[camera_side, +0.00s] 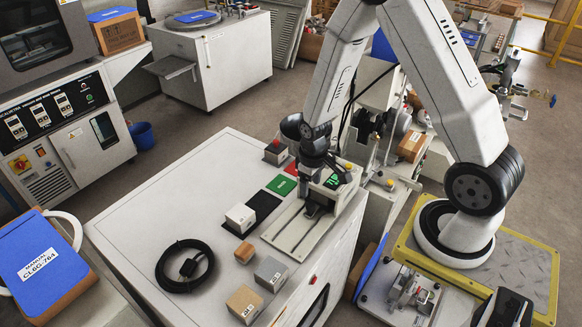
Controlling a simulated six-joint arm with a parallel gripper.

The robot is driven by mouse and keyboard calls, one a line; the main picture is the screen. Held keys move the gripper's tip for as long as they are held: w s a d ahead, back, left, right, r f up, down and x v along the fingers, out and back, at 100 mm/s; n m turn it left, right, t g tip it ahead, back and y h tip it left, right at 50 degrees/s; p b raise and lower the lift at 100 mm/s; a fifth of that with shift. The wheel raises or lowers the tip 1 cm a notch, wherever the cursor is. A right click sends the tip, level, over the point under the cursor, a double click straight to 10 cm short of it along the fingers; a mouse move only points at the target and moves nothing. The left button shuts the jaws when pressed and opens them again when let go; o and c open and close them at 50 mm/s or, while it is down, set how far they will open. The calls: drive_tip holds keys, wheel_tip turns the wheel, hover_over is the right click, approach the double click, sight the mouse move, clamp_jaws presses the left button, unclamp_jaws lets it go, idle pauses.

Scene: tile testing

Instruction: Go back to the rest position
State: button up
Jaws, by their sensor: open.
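My gripper (317,205) points down over the pale metal fixture (288,238) at the right side of the white worktop. Its jaws are open, but they are small and dark here, and I cannot tell whether anything lies between them. The arm is bent, with its elbow out of the top of the picture. A small green display (333,181) shows beside the gripper.
The worktop (165,207) carries a white block (240,218) at a black pad (262,205), a green pad (281,185), a dark block (275,152), a small brown block (244,252), a grey block (271,273), a tan block (244,304) and a coiled black cable (184,266). The worktop's left part is clear.

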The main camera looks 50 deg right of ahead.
drive_tip(key=s+a+r+t, duration=0.1)
drive_tip(key=s+a+r, duration=0.1)
drive_tip(key=a+r, duration=0.2)
drive_tip(key=s+a+r+t, duration=0.1)
drive_tip(key=s+a+r, duration=0.2)
drive_tip(key=r, duration=0.7)
drive_tip(key=shift+s+a+r, duration=0.15)
drive_tip(key=shift+s+a, duration=0.2)
drive_tip(key=shift+a, duration=0.1)
